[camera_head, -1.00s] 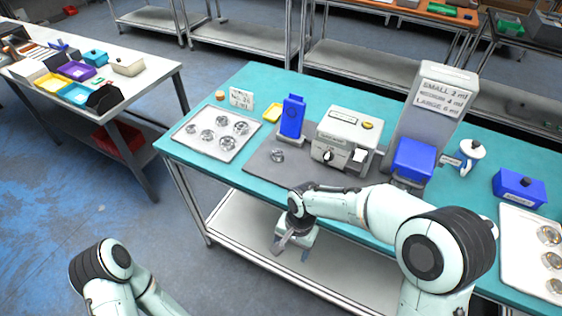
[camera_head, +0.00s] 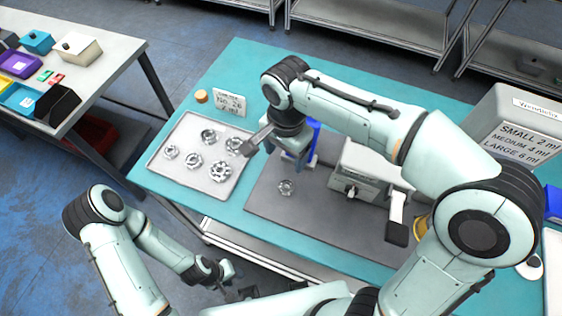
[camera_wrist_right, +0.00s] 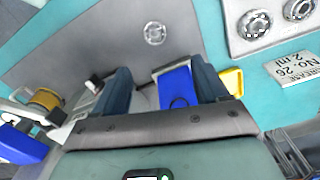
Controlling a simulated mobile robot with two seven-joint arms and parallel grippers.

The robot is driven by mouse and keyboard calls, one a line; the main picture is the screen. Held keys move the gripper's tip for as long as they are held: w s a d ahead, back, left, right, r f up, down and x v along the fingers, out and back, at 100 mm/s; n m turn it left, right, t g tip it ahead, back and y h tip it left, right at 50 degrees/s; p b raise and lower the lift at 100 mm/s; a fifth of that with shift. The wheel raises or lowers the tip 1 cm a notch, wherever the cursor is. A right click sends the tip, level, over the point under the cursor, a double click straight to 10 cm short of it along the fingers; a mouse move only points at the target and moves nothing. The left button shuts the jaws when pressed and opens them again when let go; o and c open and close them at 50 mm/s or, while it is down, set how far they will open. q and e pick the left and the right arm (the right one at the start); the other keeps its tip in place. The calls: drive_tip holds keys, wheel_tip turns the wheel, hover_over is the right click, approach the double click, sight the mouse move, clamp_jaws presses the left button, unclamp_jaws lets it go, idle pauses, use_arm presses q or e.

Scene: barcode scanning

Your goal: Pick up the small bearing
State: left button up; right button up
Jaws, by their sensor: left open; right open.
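Several silver bearings lie in the white tray (camera_head: 236,190) on the left of the teal bench; among them are a smaller-looking bearing (camera_head: 171,152) and a larger one (camera_head: 221,171). A single bearing (camera_head: 286,187) lies apart on the grey mat; it also shows in the right wrist view (camera_wrist_right: 154,33). I cannot tell for sure which one is the small bearing. My right gripper (camera_head: 274,152) is open and empty, above the bench between tray and machine. In its wrist view the fingers (camera_wrist_right: 163,78) are spread. My left gripper (camera_head: 238,283) is open and low, near the bench's front edge.
A grease sign (camera_head: 229,103) and a small orange-brown item (camera_head: 201,96) stand behind the tray. A blue box (camera_wrist_right: 177,88), partly hidden by my right gripper in the head view, and a white machine (camera_head: 358,172) stand on the mat.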

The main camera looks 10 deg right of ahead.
hover_over(286, 187)
wheel_tip(286, 187, down, 7)
drive_tip(key=shift+b, duration=0.45)
drive_tip(key=shift+f, duration=0.55)
wheel_tip(286, 187, down, 5)
drive_tip(key=shift+f, duration=0.1)
use_arm(q)
drive_tip(key=shift+s+f, duration=0.85)
drive_tip(key=shift+s, duration=0.1)
use_arm(e)
drive_tip(key=c, duration=1.2)
use_arm(q)
drive_tip(key=shift+r, duration=0.1)
